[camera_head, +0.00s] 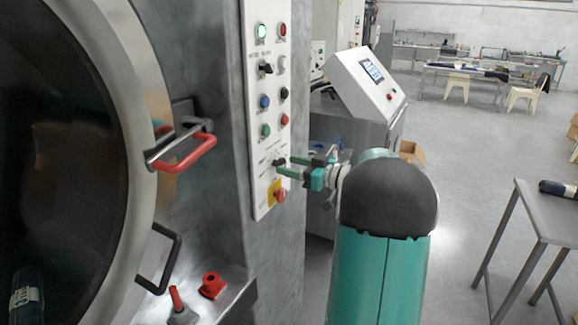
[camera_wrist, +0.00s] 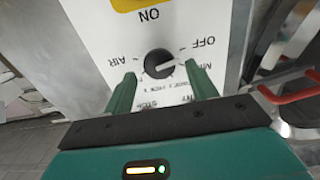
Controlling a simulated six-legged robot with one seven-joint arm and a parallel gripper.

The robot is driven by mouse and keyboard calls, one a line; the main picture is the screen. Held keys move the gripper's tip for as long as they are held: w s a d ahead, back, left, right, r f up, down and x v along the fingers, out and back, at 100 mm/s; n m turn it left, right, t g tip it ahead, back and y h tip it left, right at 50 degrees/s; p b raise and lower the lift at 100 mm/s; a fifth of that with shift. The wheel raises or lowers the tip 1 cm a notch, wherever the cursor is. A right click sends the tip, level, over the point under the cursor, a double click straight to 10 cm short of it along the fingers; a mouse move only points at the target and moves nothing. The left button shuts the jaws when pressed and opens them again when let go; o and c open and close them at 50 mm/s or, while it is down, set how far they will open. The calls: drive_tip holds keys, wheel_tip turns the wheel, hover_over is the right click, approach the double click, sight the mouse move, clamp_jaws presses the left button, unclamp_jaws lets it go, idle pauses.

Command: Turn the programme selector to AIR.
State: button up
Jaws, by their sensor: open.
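The programme selector (camera_wrist: 159,63) is a small round black knob on a white panel, seen upside down in the wrist view. The AIR label (camera_wrist: 127,60) is at its left and OFF (camera_wrist: 203,42) at its upper right. A pale mark shows on the knob's face; I cannot tell surely which label it points to. My gripper (camera_wrist: 160,74) is open, with a green finger on each side of the knob and gaps visible. In the head view my gripper (camera_head: 285,170) is at the selector (camera_head: 279,161), partly hiding it. Contact cannot be told.
A red stop button (camera_head: 279,195) on yellow sits just below the selector. Several buttons and switches (camera_head: 265,101) line the panel above. Red handles (camera_head: 188,155) stick out from the washer door at left. A grey cabinet with a screen (camera_head: 372,70) stands behind.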

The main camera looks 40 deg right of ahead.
drive_tip(key=shift+w+a, duration=0.2)
drive_tip(key=shift+w, duration=0.4)
drive_tip(key=c, duration=0.9)
drive_tip(key=shift+c, duration=0.2)
